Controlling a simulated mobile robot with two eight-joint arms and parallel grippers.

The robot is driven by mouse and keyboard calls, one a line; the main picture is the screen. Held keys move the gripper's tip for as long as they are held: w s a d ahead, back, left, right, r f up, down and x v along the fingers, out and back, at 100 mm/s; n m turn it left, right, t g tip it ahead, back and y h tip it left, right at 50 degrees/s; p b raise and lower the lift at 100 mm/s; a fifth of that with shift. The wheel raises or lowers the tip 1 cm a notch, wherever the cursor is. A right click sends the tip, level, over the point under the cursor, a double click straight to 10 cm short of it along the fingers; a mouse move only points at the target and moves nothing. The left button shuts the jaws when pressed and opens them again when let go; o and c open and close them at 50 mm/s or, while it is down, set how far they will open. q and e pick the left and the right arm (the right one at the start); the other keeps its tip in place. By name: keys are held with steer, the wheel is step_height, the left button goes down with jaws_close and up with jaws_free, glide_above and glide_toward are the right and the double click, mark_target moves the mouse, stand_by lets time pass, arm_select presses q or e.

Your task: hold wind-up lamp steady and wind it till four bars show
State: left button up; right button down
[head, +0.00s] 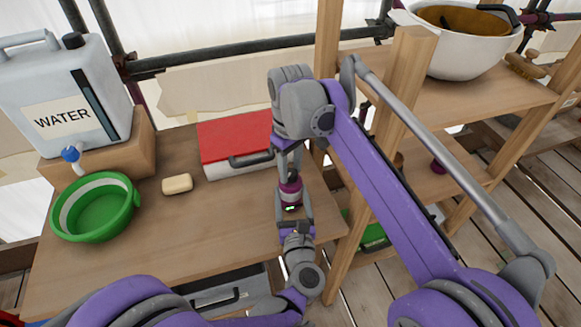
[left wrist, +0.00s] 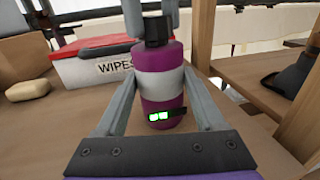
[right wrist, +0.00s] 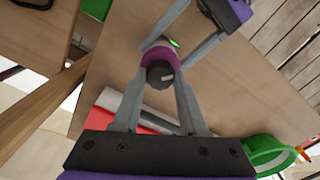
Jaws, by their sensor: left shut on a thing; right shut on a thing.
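The wind-up lamp (head: 291,191) is a purple cylinder with a pale band, upright at the right part of the table. My left gripper (head: 294,214) is shut on its body from the near side; the fingers lie on either side in the left wrist view (left wrist: 162,86). The dark display strip (left wrist: 181,113) faces that camera with two green bars lit and the rest dark. My right gripper (head: 288,166) is shut from above on the black knob (right wrist: 160,74) on top. In the left wrist view the right fingertips partly hide the knob.
A red-lidded wipes box (head: 232,142) stands just behind and left of the lamp. Soap (head: 177,184), a green basin (head: 101,212) and a water can (head: 62,95) are further left. A wooden post (head: 347,232) stands close on the right. The table's front middle is clear.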

mark_target(290, 172)
steer(key=shift+m, duration=1.8)
steer(key=shift+c, duration=2.2)
jaws_free()
step_height(290, 172, up, 12)
